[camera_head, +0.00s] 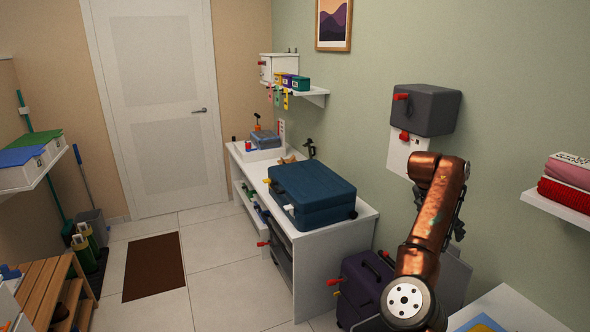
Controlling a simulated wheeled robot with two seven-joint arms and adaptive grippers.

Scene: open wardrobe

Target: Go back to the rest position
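My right arm, copper-coloured, rises at the right of the head view and bends at the top near the wall. Dark parts of my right gripper (459,222) show just behind the arm, mostly hidden by it. I cannot make out its fingers or whether they hold anything. My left arm and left gripper are not in view.
A blue case (312,190) lies shut on the white bench (335,240). A dark purple suitcase (362,285) stands beside the bench, near my arm. A dark grey box (428,108) is on the wall behind the arm. A shelf (556,209) holds folded textiles at right. Tiled floor is open at centre.

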